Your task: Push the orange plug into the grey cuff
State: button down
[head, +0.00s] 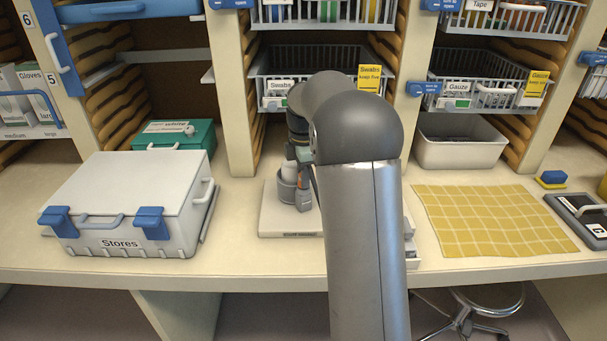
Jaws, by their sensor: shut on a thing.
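My gripper (303,172) points down over the white stand at the middle of the counter, half hidden behind my own arm. It is shut on the orange plug (302,184), of which only a small orange strip shows. The grey cuff (303,200) appears directly below the plug, upright on the white stand (272,220). The plug's lower end looks at or close to the cuff's mouth. I cannot tell whether it is inside or how deep.
A grey cup (286,192) with a white item stands close left of the cuff. A white Stores case (130,200) and green box (174,134) are left. A yellow checked cloth (490,220) and grey bin (459,145) are right. Wire baskets (320,75) hang behind.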

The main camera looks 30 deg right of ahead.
jog(key=c, duration=1.2)
grip_release()
jog(key=shift+s, duration=0.1)
jog(key=shift+o, duration=0.2)
jog(key=shift+r, duration=0.1)
jog(key=shift+r, duration=0.2)
notch_tip(320, 180, up, 17)
jog(key=s+a+f+m, duration=0.4)
jog(key=s+a, duration=0.2)
jog(key=s, duration=0.1)
jog(key=s+a+f+m, duration=0.4)
jog(key=s+a, duration=0.2)
jog(key=s, duration=0.1)
jog(key=s+a+f+m, duration=0.2)
jog(key=s+f+m, duration=0.2)
jog(key=s+f, duration=0.2)
jog(key=s+a+f+m, duration=0.2)
jog(key=s+f, duration=0.4)
jog(key=s, duration=0.5)
jog(key=shift+a+m+t, duration=0.3)
jog(key=shift+a+m, duration=0.1)
jog(key=shift+m, duration=0.5)
